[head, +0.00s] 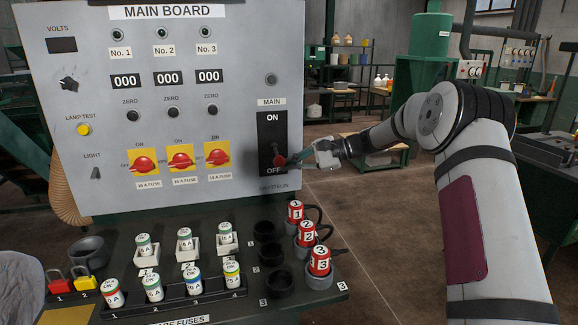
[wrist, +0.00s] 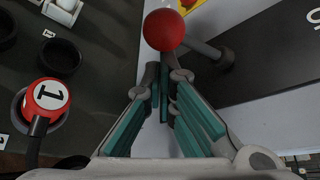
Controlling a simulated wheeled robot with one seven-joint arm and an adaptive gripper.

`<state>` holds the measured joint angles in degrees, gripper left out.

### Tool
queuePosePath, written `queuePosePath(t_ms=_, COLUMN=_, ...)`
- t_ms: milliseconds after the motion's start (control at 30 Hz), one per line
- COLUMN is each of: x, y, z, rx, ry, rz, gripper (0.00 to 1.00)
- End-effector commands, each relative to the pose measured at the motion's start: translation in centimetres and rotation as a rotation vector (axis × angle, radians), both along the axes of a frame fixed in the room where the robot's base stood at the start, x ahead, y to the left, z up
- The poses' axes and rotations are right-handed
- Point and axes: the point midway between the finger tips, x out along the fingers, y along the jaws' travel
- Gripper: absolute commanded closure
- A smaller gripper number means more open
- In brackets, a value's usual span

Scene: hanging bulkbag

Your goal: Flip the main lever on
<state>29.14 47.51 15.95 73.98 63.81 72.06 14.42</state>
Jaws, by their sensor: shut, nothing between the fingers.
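The main lever has a red ball knob (head: 279,160) and sits low on its black plate (head: 272,130), near the OFF label. In the wrist view the red knob (wrist: 164,30) is just beyond my fingertips, with its grey lever arm (wrist: 208,52) running to the right into the plate. My gripper (head: 297,158) is at the right of the knob in the head view. In the wrist view its teal-padded fingers (wrist: 165,75) are closed together with nothing between them. I cannot tell whether the fingertips touch the lever.
The grey main board (head: 220,60) carries three red rotary switches on yellow plates (head: 180,158). Below it, a dark shelf (head: 215,265) holds several fuses, empty round sockets and red numbered plugs (head: 307,233). One red plug (wrist: 45,95) is left of my fingers in the wrist view.

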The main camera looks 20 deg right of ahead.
Motion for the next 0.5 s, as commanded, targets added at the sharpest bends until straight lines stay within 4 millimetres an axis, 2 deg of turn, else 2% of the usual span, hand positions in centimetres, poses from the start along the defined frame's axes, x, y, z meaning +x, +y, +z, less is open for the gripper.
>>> queuePosePath(t_ms=500, x=-1.2, y=0.0, z=2.6, rx=-0.002, ry=0.478, rz=0.002, gripper=1.0)
